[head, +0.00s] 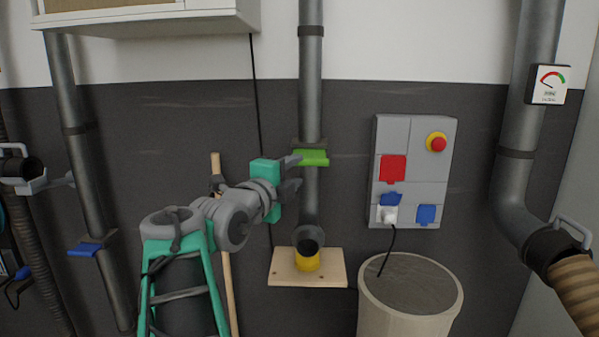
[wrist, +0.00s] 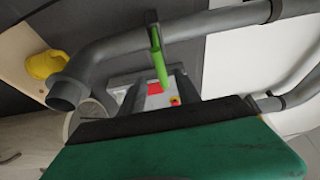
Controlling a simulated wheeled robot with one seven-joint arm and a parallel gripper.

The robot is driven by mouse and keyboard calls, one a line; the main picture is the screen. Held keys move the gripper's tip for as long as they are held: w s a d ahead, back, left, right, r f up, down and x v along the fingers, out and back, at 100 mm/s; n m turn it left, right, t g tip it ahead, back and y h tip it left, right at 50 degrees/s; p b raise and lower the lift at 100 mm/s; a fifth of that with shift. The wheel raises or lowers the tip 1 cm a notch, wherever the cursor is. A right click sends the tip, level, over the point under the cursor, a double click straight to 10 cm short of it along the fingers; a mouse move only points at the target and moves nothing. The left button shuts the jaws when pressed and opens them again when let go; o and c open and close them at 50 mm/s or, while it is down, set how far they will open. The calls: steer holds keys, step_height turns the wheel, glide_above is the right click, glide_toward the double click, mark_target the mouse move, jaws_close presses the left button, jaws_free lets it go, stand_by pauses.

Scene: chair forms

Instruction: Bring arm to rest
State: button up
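My gripper (head: 291,173) is raised in front of the dark wall, beside a vertical grey pipe (head: 311,110). Its two fingers are apart, and I see nothing held between them. A green slide handle (head: 313,158) on the pipe is close to the upper fingertip in the head view; I cannot tell whether they touch. In the wrist view the green handle (wrist: 158,58) shows beyond the fingers (wrist: 157,95), near the middle. My teal and grey arm reaches up from the lower left.
A wooden board (head: 285,278) with a yellow fitting (head: 307,261) is below the pipe. A socket panel (head: 410,205) and a bin (head: 410,320) are right of it. A wooden pole (head: 229,290) leans behind my arm. A blue handle (head: 86,249) is on the left pipe.

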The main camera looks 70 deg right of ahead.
steer(key=w+a+f+n+t+y+p, duration=0.1)
steer(key=w+a+f+n+t+y, duration=0.25)
steer(key=w+a+f+n, duration=0.35)
steer(key=w+a+f+n+t+y+p, duration=0.25)
steer(key=w+n+t, duration=0.2)
steer(key=w, duration=0.45)
steer(key=w+a+f+n+y+p, duration=0.1)
steer(key=w+a+f+n+y, duration=0.1)
steer(key=w+a+f+n, duration=0.3)
steer(key=w+a+f+n+y, duration=0.2)
steer(key=a+n, duration=0.1)
steer(key=a, duration=0.4)
steer(key=s+a+f+n+g+y+p, duration=0.1)
steer(key=a+f+n, duration=0.3)
steer(key=a, duration=0.5)
steer(key=s+a+f+n+g+y+p, duration=0.1)
steer(key=s+a+f+n+y, duration=0.3)
steer(key=a+n, duration=0.3)
steer(key=s+a+f+n+g+y, duration=0.1)
steer(key=s+a+f+n+y, duration=0.1)
steer(key=a+n, duration=0.4)
steer(key=a+f+y, duration=0.1)
steer(key=a+f, duration=0.1)
steer(key=a, duration=0.2)
steer(key=shift+s+a+n+p, duration=0.15)
steer(key=shift+a+n+p, duration=0.2)
steer(key=shift+p, duration=0.05)
